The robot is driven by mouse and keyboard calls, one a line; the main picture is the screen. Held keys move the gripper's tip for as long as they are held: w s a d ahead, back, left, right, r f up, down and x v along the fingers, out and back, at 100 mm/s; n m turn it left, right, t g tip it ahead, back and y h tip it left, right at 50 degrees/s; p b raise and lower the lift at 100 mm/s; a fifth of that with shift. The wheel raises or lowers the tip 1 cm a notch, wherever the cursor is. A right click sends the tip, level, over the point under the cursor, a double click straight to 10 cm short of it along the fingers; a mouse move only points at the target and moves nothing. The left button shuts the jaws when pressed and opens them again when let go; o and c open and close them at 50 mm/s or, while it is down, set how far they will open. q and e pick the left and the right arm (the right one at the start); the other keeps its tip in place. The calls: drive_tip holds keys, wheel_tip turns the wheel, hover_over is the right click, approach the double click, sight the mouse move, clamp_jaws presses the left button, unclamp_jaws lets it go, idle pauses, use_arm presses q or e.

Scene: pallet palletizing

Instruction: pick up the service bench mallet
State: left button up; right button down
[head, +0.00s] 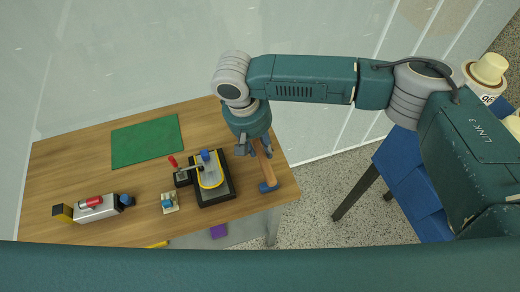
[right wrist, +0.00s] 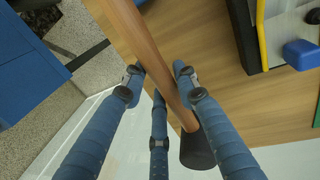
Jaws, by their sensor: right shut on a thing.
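The mallet (head: 264,168) is at the right end of the wooden bench, with a wooden handle and a blue head toward the bench's near right edge. In the right wrist view its wooden handle (right wrist: 150,55) runs diagonally between my fingers and ends in a dark grip. My right gripper (head: 254,149) is shut on the handle, near the end away from the head. In the right wrist view its blue fingers (right wrist: 158,84) lie on both sides of the handle. I cannot tell whether the mallet touches the bench. My left gripper is not in view.
Left of the mallet on the bench (head: 75,160) stands a black fixture (head: 214,190) with a yellow edge and a red-handled clamp. A green mat (head: 146,140), a small blue-topped part (head: 168,203) and a grey device (head: 95,208) lie farther left. A blue surface (head: 412,180) stands at right.

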sight(260, 144)
wheel_tip(260, 144, up, 17)
drive_tip(key=b, duration=0.2)
